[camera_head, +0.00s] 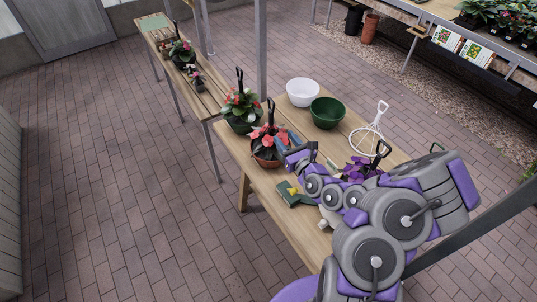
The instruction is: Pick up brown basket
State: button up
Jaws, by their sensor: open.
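A brown basket (266,161) holds a plant with pinkish-red leaves and has a dark upright hook handle. It stands on the near wooden table (237,145), close to its left edge. My gripper (290,147) is at the right side of the basket, at about the height of the leaves. It is open, with nothing visible held in it. From this angle I cannot tell whether its fingers touch the basket or the plant. The gripper and leaves hide part of the basket's right side and rim.
A dark green basket (241,124) with a flowering plant stands just behind. A white bowl (302,92), a green bowl (327,112) and a white wire hanger (368,139) are on the table. A metal post (260,45) rises behind. Open brick floor lies left.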

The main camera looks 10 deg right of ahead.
aim_at(272, 117)
jog(key=b+x, duration=0.1)
jog(key=x, duration=0.3)
jog(key=b+x, duration=0.1)
jog(key=x, duration=0.4)
jog(key=d+b+x, duration=0.1)
jog(key=x, duration=0.3)
jog(key=shift+w+d+f, duration=0.1)
jog(key=shift+w+f, duration=0.15)
jog(key=shift+w, duration=0.15)
jog(key=shift+w+a+r, duration=0.15)
jog(key=shift+w+a, duration=0.25)
jog(key=shift+w, duration=0.15)
jog(key=shift+d, duration=0.15)
grip_shut()
dwell(0.5)
